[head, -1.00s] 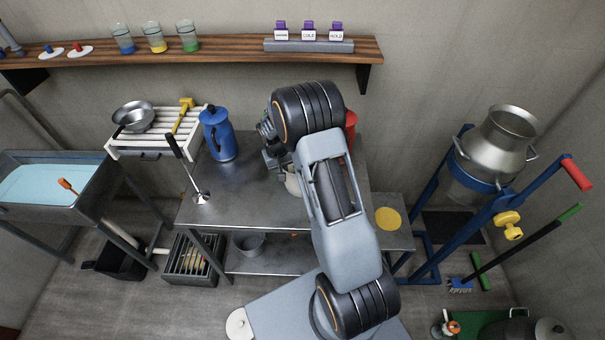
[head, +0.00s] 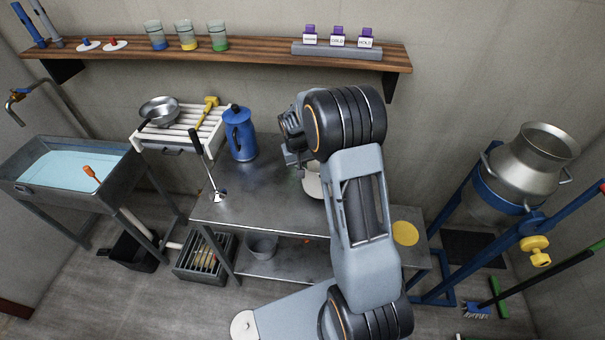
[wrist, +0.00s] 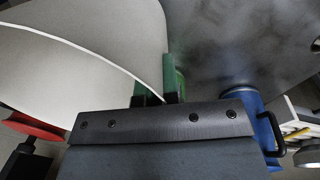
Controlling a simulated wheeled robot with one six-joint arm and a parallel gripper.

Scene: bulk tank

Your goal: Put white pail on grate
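The white pail (head: 313,182) is on or just above the steel table, partly hidden by my arm in the head view. In the wrist view the white pail (wrist: 75,60) fills the upper left. My gripper (wrist: 162,92) has its green fingers on either side of the pail's thin wall, shut on it. In the head view my gripper is mostly hidden behind my arm. A slatted metal grate (head: 207,257) tops a box on the floor left of the table. I cannot tell whether the pail's base touches the table.
The steel table (head: 270,200) also bears a blue jug (head: 240,134) and a long-handled tool (head: 207,165). A white slatted rack (head: 175,135) holds a bowl. A sink (head: 70,172) stands left; a metal can (head: 520,165) in a blue frame stands right.

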